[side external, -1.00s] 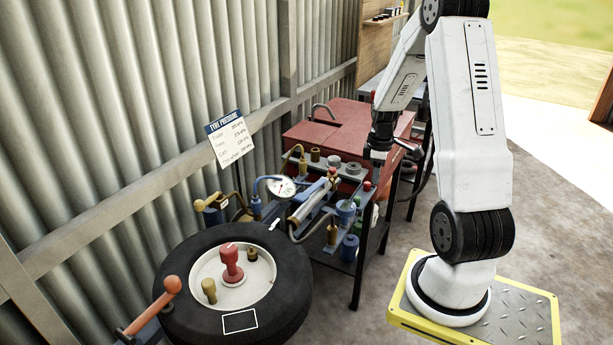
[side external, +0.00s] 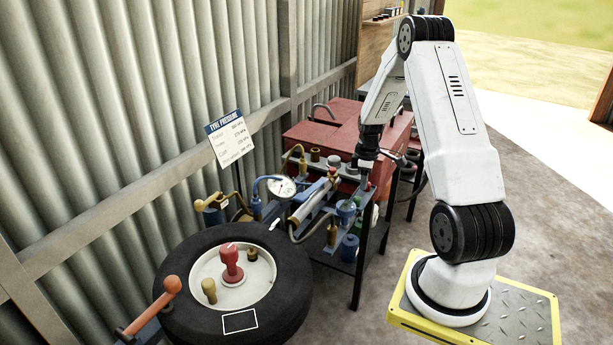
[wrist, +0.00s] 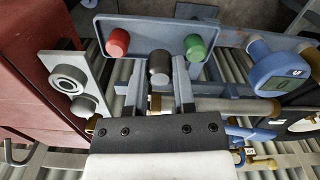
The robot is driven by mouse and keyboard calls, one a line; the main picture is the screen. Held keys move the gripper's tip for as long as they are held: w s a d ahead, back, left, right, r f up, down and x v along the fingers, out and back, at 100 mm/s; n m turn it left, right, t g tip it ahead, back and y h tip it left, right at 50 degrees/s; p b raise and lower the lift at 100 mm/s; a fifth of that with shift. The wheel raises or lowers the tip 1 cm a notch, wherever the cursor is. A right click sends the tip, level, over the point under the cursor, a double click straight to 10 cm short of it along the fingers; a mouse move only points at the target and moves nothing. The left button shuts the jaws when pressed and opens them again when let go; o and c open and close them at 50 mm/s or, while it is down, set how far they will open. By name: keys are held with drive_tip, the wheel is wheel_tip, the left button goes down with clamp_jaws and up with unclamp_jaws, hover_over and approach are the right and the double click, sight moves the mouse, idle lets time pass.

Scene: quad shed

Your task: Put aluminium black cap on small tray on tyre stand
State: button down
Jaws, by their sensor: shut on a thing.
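My gripper (wrist: 158,88) is shut on the black cap (wrist: 159,66), a small dark cylinder between the two fingers in the wrist view. Around it is a shallow blue-grey tray (wrist: 155,24) with a red cap (wrist: 117,42) on the left and a green cap (wrist: 195,47) on the right. I cannot tell whether the black cap touches this tray. In the side view my gripper (side external: 367,163) is over the right end of the tool bench, and the held cap is too small to make out. A dark white-edged square (side external: 240,321) lies on the tyre (side external: 185,310).
The tyre's pale hub (side external: 243,291) carries a red knob (side external: 231,262) and brass pieces. Between tyre and gripper are a gauge (side external: 282,187), hoses and blue pots (side external: 349,247). A red cabinet (side external: 335,118) stands behind; a corrugated wall runs along the left.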

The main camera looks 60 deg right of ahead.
drive_tip(key=shift+w+d+f, duration=0.15)
drive_tip(key=shift+f, duration=1.6)
drive_tip(key=shift+f, duration=0.15)
drive_tip(key=c, duration=0.7)
unclamp_jaws()
wheel_tip(320, 180, up, 12)
drive_tip(key=shift+r, duration=0.15)
